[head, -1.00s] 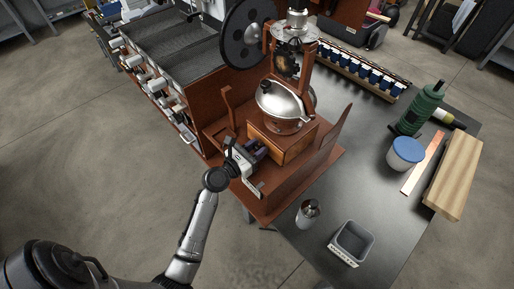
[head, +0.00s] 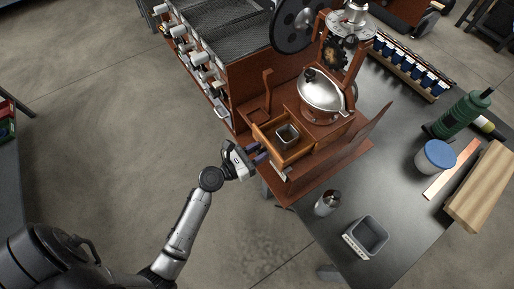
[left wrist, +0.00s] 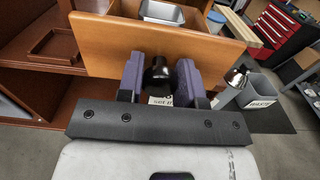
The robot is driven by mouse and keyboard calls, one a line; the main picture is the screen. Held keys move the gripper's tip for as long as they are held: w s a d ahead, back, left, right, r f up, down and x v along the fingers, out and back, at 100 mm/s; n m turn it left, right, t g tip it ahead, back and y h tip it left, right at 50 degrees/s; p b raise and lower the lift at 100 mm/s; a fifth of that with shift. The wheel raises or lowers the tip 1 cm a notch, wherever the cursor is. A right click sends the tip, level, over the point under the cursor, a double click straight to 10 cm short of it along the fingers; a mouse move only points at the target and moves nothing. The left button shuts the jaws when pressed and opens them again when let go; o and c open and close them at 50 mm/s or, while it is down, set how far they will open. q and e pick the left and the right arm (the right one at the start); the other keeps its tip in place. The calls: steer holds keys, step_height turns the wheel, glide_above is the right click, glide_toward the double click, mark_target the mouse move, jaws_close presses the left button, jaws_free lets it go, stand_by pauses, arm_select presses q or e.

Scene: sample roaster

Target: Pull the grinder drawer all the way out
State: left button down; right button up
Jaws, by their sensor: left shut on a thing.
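The grinder drawer (head: 298,153) is a wooden box pulled partly out of the grinder base (head: 329,127), with a small grey metal cup (head: 288,136) inside. In the left wrist view the drawer front (left wrist: 110,42) fills the upper middle. My left gripper (head: 256,153) is at the drawer front. In the left wrist view its purple fingers (left wrist: 160,78) are closed around the dark round knob (left wrist: 157,73). How far the drawer still sits in the base is hard to tell. My right gripper is not in view.
A metal canister (head: 327,203) and a grey bin (head: 367,237) stand on the dark table right of the grinder. A wooden side panel (head: 376,128) rises beside the base. Open floor lies left of my left arm.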

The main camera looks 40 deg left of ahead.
arm_select(q)
steer(key=c, duration=0.8)
jaws_free()
steer(key=v, duration=1.3)
steer(key=shift+s+a+b, duration=0.1)
steer(key=shift+s+b, duration=0.25)
steer(key=shift+s, duration=0.05)
